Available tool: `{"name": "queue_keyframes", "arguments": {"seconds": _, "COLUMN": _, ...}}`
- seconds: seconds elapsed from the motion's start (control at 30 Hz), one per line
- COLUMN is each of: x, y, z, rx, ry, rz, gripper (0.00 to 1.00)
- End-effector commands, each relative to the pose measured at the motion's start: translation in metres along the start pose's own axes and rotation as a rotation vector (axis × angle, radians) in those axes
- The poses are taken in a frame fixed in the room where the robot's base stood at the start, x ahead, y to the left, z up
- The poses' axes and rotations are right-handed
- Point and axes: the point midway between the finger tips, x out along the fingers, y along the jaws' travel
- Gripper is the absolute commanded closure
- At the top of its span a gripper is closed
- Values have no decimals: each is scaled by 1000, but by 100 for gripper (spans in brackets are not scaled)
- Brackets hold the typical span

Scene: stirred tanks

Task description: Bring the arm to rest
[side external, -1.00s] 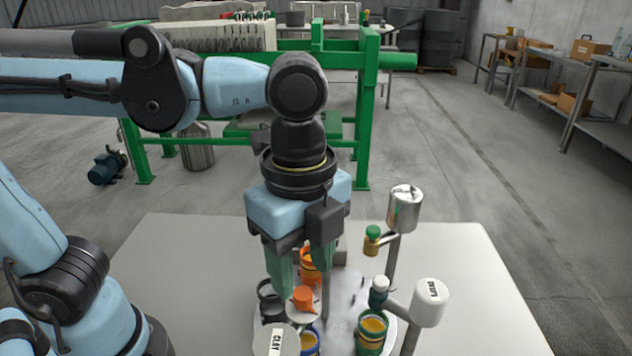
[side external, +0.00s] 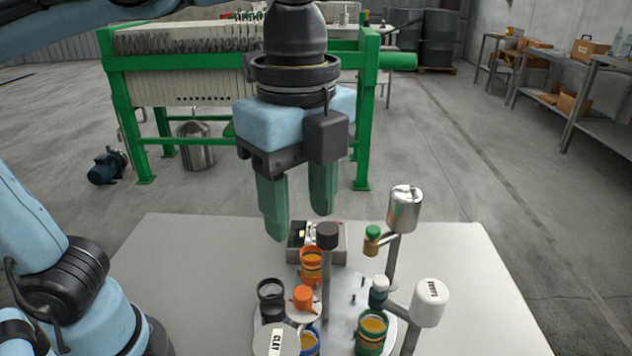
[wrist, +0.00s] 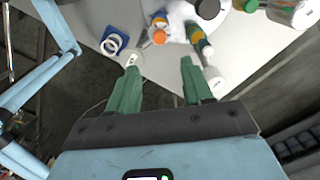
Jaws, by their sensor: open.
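My gripper (side external: 297,220) hangs fingers-down above the stirred-tank setup, its two green fingers apart with nothing between them. In the wrist view my gripper (wrist: 160,82) also shows empty, with the setup beyond the fingertips. Below it a round light plate (side external: 338,318) carries an orange-rimmed tank (side external: 311,262), a black-ringed tank (side external: 271,296), a green-rimmed tank (side external: 372,328) and a blue-rimmed tank (side external: 309,343). An orange valve piece (side external: 303,297) sits on a small disc in the middle.
A dark-topped post (side external: 327,237) rises beside the fingers. A silver canister (side external: 405,208), a white canister (side external: 430,300) and a container marked CLAY (side external: 276,340) stand around the plate. A control box (side external: 320,243) is behind. The white table (side external: 450,260) is clear at right and left.

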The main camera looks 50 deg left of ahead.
Motion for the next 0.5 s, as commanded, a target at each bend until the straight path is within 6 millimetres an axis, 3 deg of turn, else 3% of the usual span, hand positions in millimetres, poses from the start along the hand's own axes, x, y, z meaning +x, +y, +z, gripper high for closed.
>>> {"name": "queue_keyframes", "arguments": {"seconds": 0.17, "x": 17, "y": -14, "z": 17, "rx": -169, "ry": 38, "rz": -49, "gripper": 50}}
{"name": "queue_keyframes", "arguments": {"seconds": 0.33, "x": 60, "y": -45, "z": 65, "rx": -629, "ry": 155, "rz": -187, "gripper": 50}}
{"name": "queue_keyframes", "arguments": {"seconds": 0.5, "x": 101, "y": -63, "z": 116, "rx": -1068, "ry": 295, "rz": -329, "gripper": 50}}
